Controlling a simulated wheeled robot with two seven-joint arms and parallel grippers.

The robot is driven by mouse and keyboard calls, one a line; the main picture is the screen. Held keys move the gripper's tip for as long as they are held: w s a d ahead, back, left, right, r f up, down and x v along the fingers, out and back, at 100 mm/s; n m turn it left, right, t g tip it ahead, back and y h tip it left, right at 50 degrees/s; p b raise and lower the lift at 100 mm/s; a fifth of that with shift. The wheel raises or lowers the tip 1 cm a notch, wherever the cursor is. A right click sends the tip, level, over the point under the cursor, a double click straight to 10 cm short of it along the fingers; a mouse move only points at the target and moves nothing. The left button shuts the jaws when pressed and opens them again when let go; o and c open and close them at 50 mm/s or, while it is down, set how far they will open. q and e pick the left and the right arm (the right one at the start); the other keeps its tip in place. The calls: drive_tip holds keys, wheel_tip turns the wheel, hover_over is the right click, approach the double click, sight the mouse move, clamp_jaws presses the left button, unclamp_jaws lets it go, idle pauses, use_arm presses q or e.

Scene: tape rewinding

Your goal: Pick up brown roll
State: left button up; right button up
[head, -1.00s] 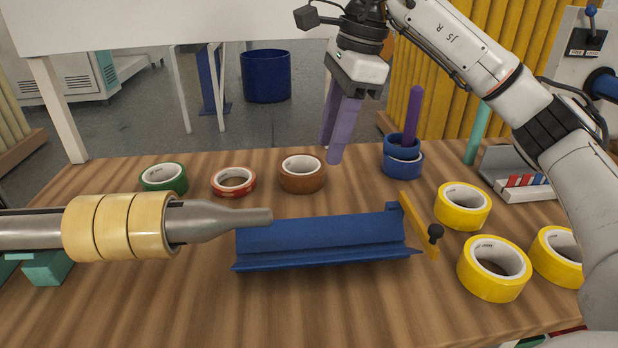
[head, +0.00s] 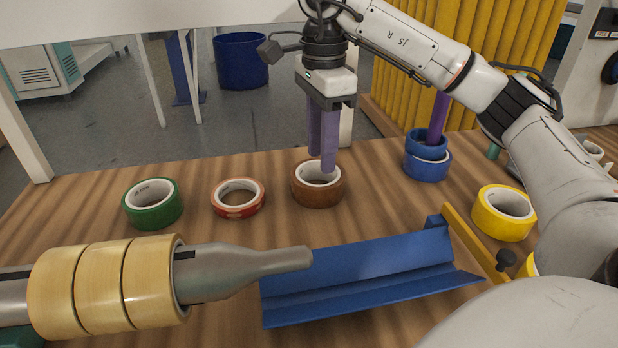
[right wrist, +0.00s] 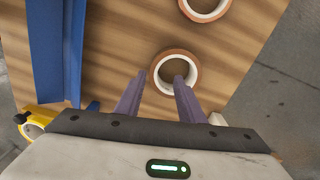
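The brown roll (head: 318,192) lies flat on the wooden table in the head view, with its white-lined hole facing up. It also shows in the right wrist view (right wrist: 155,84), just ahead of the fingers. My right gripper (head: 321,163) points down over it, with two purple fingers. In the right wrist view the right gripper (right wrist: 159,78) is open and empty. One finger overlaps the roll's hole and the other appears outside its left side. I cannot tell whether the fingers touch the roll. My left gripper is not in view.
A red roll (head: 238,204) and a green roll (head: 152,216) lie left of the brown roll. Blue rolls (head: 427,165) sit around a purple post at right. A blue trough (head: 365,270) lies in front, beside a spindle (head: 235,270) with tan rolls. A yellow roll (head: 503,220) lies at right.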

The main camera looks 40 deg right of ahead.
sight(327, 186)
drive_tip(key=f, duration=0.2)
drive_tip(key=s+f+b, duration=0.1)
drive_tip(key=f, duration=0.5)
drive_tip(key=shift+s+d, duration=0.25)
drive_tip(key=shift+f, duration=0.35)
clamp_jaws()
